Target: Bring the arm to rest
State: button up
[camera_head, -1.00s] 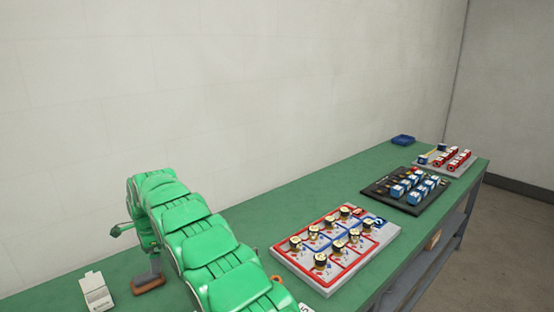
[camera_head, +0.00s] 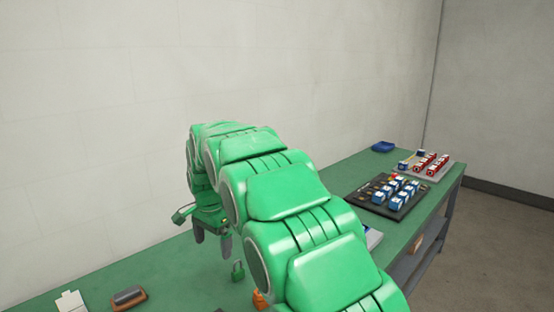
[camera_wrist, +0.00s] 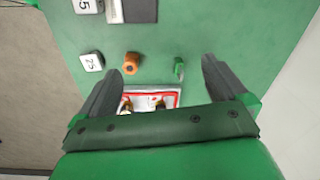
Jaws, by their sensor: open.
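My gripper (camera_head: 212,243) hangs above the green bench at the end of my green arm. In the wrist view my gripper (camera_wrist: 160,72) shows two dark fingers spread wide with nothing between them. It is open and empty, with the bench top (camera_wrist: 170,30) below it. My arm hides much of the bench and most of the red-bordered board in the head view.
A green padlock (camera_head: 238,271) and an orange part (camera_head: 259,299) sit near my arm. A brown-based block (camera_head: 129,297) and a white card (camera_head: 71,301) lie at left. A black tray (camera_head: 360,203) of blue blocks, a red-block board (camera_head: 447,172) and a blue bin (camera_head: 383,147) stand farther right.

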jog(key=s+d+r+n+g, duration=0.1)
jog(key=s+d+r+n, duration=0.15)
jog(key=s+d, duration=0.75)
jog(key=s+d+r+n, duration=0.1)
jog(key=s+d+r, duration=0.2)
jog(key=s+d, duration=0.75)
jog(key=s+d+f+n, duration=0.1)
jog(key=s+d, duration=0.3)
jog(key=s, duration=0.3)
jog(key=s+d+f+n, duration=0.1)
jog(key=s+d, duration=0.3)
jog(key=s, duration=0.4)
jog(key=s+d+f+n+g, duration=0.1)
jog(key=s+d+f, duration=0.1)
jog(key=s+d, duration=0.2)
jog(key=s, duration=0.3)
jog(key=shift+s+f, duration=0.15)
jog(key=shift+f, duration=0.1)
